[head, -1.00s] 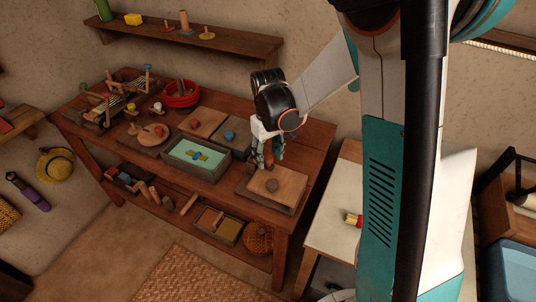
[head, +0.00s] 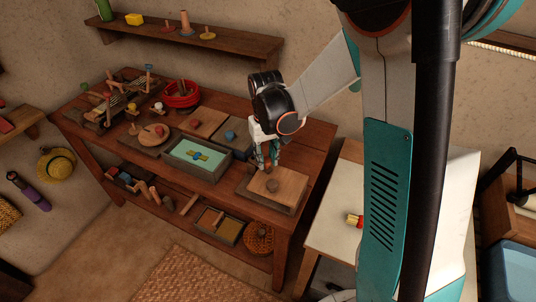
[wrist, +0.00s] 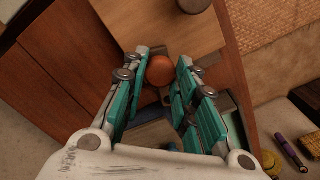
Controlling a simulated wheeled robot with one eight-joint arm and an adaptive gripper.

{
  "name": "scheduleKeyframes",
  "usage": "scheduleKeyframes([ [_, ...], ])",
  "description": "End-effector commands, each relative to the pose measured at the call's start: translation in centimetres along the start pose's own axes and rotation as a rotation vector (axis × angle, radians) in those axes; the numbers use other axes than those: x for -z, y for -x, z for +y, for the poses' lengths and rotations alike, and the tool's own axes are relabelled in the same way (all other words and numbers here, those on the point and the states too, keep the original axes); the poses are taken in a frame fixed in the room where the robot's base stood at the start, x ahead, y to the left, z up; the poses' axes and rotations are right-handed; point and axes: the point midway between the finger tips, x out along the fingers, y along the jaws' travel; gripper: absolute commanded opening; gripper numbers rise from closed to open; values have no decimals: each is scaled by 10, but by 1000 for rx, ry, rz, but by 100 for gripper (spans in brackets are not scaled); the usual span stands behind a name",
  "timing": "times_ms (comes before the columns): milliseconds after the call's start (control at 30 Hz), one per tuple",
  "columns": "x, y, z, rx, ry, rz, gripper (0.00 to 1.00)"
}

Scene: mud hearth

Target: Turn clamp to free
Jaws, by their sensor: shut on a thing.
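An orange-brown round knob (wrist: 159,70), which seems to be the clamp's handle, sits between the fingertips of my gripper (wrist: 163,60) in the wrist view. The fingers are closed in around it. In the head view my gripper (head: 268,164) points down at the back edge of a wooden board (head: 290,184) on the right end of the bench. The board has a brown peg (head: 272,186) on top, in front of the gripper. How the clamp meets the board is not clear.
A grey tray with a pale green inside (head: 181,158) stands left of the board. A board with a blue knob (head: 230,134) is behind the tray. The bench's right end (head: 318,140) is bare.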

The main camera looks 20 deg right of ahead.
Motion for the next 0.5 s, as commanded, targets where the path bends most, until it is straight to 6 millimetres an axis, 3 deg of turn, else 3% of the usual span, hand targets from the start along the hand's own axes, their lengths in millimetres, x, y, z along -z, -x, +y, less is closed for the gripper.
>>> scheduleKeyframes([
  [500,-6,0,-29,0,-483,0,0],
])
